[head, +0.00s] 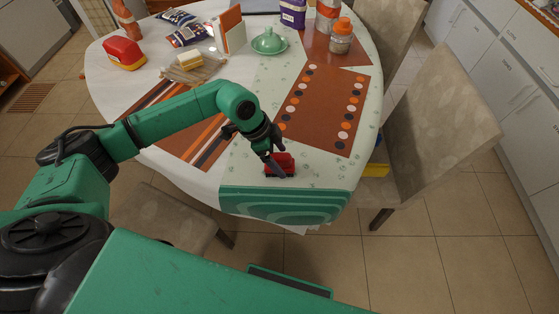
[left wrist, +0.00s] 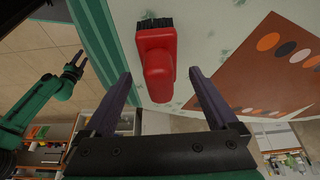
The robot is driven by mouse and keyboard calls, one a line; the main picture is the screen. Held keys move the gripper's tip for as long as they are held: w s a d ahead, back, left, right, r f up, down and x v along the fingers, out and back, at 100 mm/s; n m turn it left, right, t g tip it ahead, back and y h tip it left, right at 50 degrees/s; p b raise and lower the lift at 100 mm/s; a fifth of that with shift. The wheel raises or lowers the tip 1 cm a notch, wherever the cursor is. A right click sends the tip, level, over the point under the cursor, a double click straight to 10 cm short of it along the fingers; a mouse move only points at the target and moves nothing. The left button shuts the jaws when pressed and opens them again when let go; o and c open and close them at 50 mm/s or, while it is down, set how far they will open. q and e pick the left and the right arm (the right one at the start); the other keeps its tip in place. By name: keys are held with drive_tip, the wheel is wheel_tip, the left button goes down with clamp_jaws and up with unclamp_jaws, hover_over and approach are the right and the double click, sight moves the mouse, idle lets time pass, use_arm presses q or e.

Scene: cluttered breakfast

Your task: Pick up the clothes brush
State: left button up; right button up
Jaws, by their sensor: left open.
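The clothes brush (head: 282,161) is red with a dark bristle strip. It lies near the front edge of the table, on the pale runner. My left gripper (head: 275,165) is over it in the head view and hides part of it. In the left wrist view, the brush (left wrist: 157,60) shows its red handle pointing toward the open left gripper (left wrist: 160,74), between the two spread fingers. I cannot tell whether the fingers touch it. Another green arm with a dark gripper (left wrist: 75,63), my right one, appears small at the left of the wrist view.
An orange-brown placemat with dots (head: 322,105) lies just behind the brush. A green lidded dish (head: 269,42), a butter board (head: 192,66), a red-yellow container (head: 124,54) and jars (head: 341,37) stand farther back. Chairs (head: 430,120) flank the table.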

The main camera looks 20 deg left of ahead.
sight(284, 163)
use_arm(q)
drive_tip(key=shift+x, duration=1.55)
drive_tip(key=shift+r, duration=0.1)
clamp_jaws()
wheel_tip(284, 163, up, 20)
drive_tip(key=b, duration=0.1)
drive_tip(key=shift+b, duration=0.4)
